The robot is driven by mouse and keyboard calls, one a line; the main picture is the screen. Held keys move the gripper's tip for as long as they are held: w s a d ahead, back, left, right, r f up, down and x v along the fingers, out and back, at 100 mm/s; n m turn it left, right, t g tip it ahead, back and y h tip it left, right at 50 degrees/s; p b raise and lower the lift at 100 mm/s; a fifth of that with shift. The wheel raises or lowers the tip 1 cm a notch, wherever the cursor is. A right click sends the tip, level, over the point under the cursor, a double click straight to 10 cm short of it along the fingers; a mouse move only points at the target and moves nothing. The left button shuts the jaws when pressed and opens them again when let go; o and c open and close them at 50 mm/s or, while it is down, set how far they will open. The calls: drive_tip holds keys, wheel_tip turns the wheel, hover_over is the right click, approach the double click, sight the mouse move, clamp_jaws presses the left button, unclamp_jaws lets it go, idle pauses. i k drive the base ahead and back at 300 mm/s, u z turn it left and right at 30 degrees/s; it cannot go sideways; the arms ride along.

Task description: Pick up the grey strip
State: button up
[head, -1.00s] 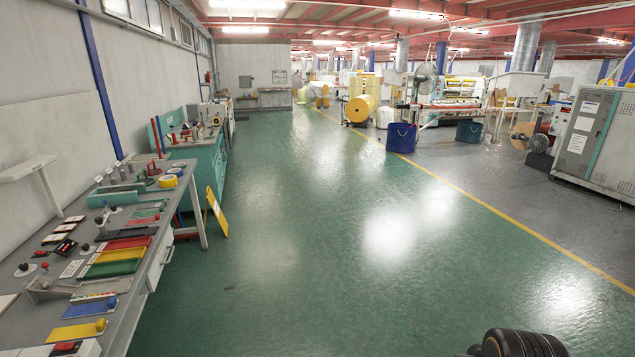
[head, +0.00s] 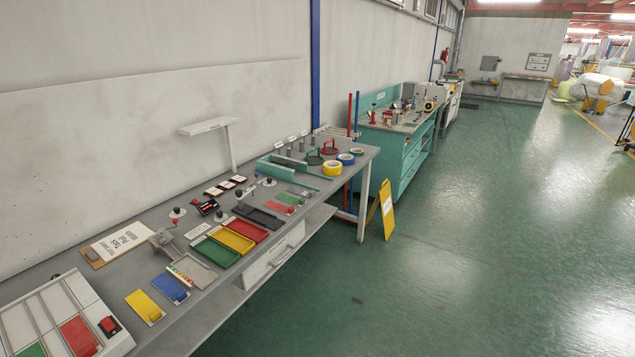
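I cannot single out the grey strip with certainty at this distance. A dark grey flat, tray-like piece (head: 258,215) lies on the grey workbench (head: 225,300), just beyond a red tray (head: 236,229). A light grey shallow tray (head: 196,271) is near a small metal device (head: 165,241). My gripper is not in view.
Yellow (head: 232,236) and green (head: 215,252) trays, tape rolls (head: 332,168) and a white panel box (head: 65,320) crowd the bench. A yellow floor sign (head: 387,210) stands past its far end. Green floor (head: 430,280) on the right is clear.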

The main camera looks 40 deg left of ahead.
sight(298, 192)
drive_tip(key=u, duration=0.4)
drive_tip(key=i, duration=1.95)
drive_tip(key=u, duration=1.65)
drive_tip(key=i, duration=1.05)
drive_tip(key=u, duration=1.3)
drive_tip(key=i, duration=0.35)
drive_tip(key=u, duration=0.25)
